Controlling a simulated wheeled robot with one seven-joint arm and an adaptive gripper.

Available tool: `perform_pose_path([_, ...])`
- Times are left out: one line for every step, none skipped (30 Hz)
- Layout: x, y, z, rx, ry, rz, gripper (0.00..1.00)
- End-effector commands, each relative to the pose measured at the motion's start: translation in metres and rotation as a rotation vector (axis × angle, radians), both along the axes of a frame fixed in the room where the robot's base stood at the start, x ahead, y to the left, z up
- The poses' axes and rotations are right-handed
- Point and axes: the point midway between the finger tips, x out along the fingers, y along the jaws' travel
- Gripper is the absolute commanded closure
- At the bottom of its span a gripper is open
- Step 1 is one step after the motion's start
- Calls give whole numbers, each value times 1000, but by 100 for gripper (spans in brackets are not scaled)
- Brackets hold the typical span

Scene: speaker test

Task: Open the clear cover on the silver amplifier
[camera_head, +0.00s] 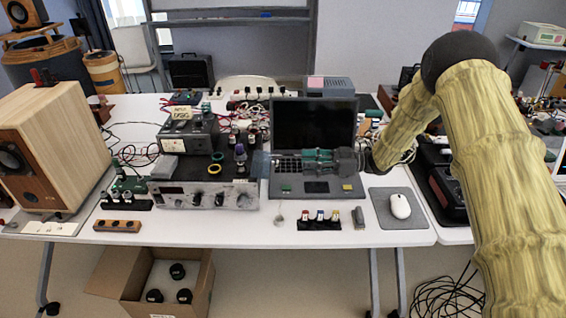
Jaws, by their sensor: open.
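The silver amplifier (228,199) sits on the white table left of the laptop, its front panel with knobs facing me. A small bluish see-through panel (259,164) shows at its upper right edge; it looks like the clear cover, but its exact angle is hard to tell. My gripper (280,163) reaches in from the right, over the laptop keyboard, with its fingers pointing left towards that panel. It is open and appears empty. The fingertips are close to the panel; I cannot tell whether they touch it.
The open laptop (313,122) lies under and behind my gripper. A wooden speaker (62,140) stands left, a mouse (400,206) right. The table's front edge has some free room.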

Motion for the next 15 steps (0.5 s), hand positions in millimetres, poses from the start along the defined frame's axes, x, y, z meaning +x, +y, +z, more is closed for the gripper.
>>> perform_pose_path([-1,9,2,0,1,3,57])
perform_pose_path([-1,13,2,0,1,3,57])
perform_pose_path([-1,20,2,-1,1,2,57])
perform_pose_path([-1,25,2,0,1,2,57])
perform_pose_path([-1,30,2,0,1,2,57])
perform_pose_path([-1,36,2,1,1,2,57])
perform_pose_path([-1,41,2,0,1,1,57])
perform_pose_path([-1,46,2,-1,1,0,57])
perform_pose_path([-1,51,2,0,1,0,57])
perform_pose_path([-1,56,2,0,1,0,57])
perform_pose_path([-1,60,2,1,1,0,57])
perform_pose_path([-1,64,2,0,1,0,57])
perform_pose_path([-1,68,2,0,1,-1,57])
perform_pose_path([-1,71,1,-1,1,-1,57])
perform_pose_path([-1,75,1,-1,1,-1,57])
